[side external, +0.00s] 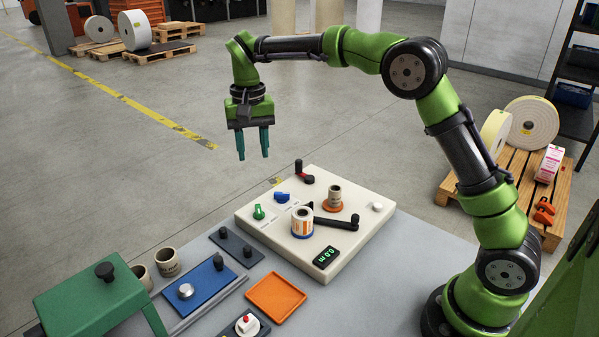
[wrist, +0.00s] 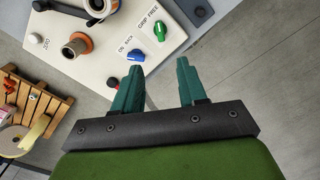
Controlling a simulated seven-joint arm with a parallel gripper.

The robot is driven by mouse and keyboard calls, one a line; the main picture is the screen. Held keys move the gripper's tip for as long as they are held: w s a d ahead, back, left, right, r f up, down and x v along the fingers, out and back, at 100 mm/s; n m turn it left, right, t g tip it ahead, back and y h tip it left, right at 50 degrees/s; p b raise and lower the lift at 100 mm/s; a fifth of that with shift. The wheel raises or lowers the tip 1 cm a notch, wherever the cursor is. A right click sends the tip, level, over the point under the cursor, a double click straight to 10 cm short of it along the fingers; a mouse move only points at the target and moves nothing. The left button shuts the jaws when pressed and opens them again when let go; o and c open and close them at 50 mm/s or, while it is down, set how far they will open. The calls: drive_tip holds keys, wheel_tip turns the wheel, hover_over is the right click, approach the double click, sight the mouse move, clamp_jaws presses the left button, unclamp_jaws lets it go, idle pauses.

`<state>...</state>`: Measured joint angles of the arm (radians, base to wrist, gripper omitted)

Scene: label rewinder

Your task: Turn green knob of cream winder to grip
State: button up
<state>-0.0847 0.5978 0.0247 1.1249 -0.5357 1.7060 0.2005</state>
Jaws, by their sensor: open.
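The cream winder (side external: 262,222) is a flat box on the grey table in the side view, and part of it shows at the top left of the wrist view (wrist: 100,68). Its green knob (side external: 259,212) sits near the left edge, and it shows in the wrist view (wrist: 160,30) beside the lettering "GRIP FREE". A blue knob (side external: 282,197) stands next to it, also in the wrist view (wrist: 136,56). My gripper (side external: 253,157) hangs open and empty above and behind the winder, apart from the knobs. In the wrist view its teal fingers (wrist: 159,80) are spread.
On the winder are a label roll (side external: 302,222), a black crank arm (side external: 337,222), an orange-based spindle (side external: 333,198), a red-based lever (side external: 304,172) and a white button (side external: 377,207). An orange tray (side external: 276,297), blue plate (side external: 200,287) and green machine (side external: 90,295) stand at front left.

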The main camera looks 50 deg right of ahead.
sight(258, 208)
wheel_tip(258, 208, down, 16)
drive_tip(key=shift+r, duration=0.1)
idle(0.4)
clamp_jaws()
